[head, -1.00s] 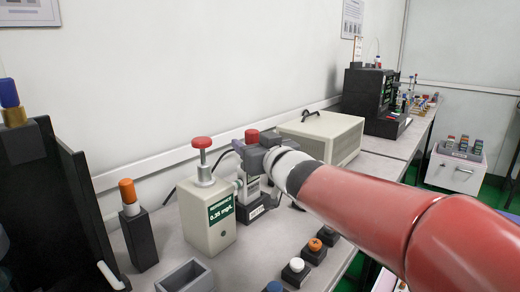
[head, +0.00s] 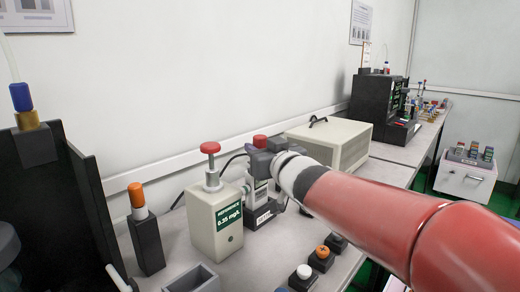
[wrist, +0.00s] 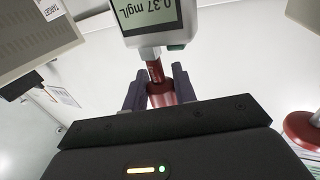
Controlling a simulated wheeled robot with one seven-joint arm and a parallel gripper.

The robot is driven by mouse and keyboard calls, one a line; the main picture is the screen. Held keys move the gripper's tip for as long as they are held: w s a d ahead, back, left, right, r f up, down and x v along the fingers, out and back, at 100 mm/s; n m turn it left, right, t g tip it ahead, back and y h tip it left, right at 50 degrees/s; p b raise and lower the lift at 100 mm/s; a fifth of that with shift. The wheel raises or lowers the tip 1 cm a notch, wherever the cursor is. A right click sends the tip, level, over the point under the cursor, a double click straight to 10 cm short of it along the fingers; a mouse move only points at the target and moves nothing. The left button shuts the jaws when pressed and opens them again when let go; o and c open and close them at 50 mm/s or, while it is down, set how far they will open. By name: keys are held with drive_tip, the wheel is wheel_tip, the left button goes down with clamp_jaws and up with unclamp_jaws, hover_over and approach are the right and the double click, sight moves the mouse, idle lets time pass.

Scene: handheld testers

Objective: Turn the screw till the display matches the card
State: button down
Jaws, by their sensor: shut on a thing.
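The handheld tester (head: 257,190) stands behind the pale reference box, partly hidden by my gripper. In the wrist view its grey display (wrist: 153,14) appears upside down and reads 0.37 mg/L. A red screw (wrist: 157,78) sticks out of the tester's end. My gripper (wrist: 160,88) is shut on the screw's wider red part, with one dark finger on each side. In the head view my gripper (head: 268,160) is at the tester's top. A white card marked TARGET (wrist: 50,9) is cut off at the wrist view's top left; its value is not visible.
A beige case (head: 330,141) stands behind. Capped blocks (head: 321,257) and an open grey tray (head: 192,281) lie in front.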

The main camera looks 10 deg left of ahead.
drive_tip(key=shift+w+d+r+y, duration=0.1)
drive_tip(key=shift+r+y, duration=0.05)
drive_tip(key=shift+y, duration=0.15)
drive_tip(key=shift+n+g+y+p, duration=0.4)
drive_tip(key=shift+n+g+p, duration=0.1)
drive_tip(key=shift+n+g, duration=0.1)
drive_tip(key=shift+n+g+y, duration=0.7)
drive_tip(key=shift+g+y, duration=0.1)
drive_tip(key=shift+n+g+y, duration=0.7)
drive_tip(key=shift+n+g, duration=0.1)
drive_tip(key=shift+g, duration=0.2)
drive_tip(key=n+g, duration=0.1)
drive_tip(key=n+g+y, duration=0.1)
drive_tip(key=g, duration=0.1)
drive_tip(key=n+g+y, duration=0.1)
drive_tip(key=shift+f+g, duration=0.25)
drive_tip(key=shift+g, duration=0.05)
drive_tip(key=shift+r+n+g, duration=0.1)
drive_tip(key=shift+n+g, duration=0.5)
drive_tip(key=shift+g, duration=0.2)
drive_tip(key=shift+g+y, duration=0.3)
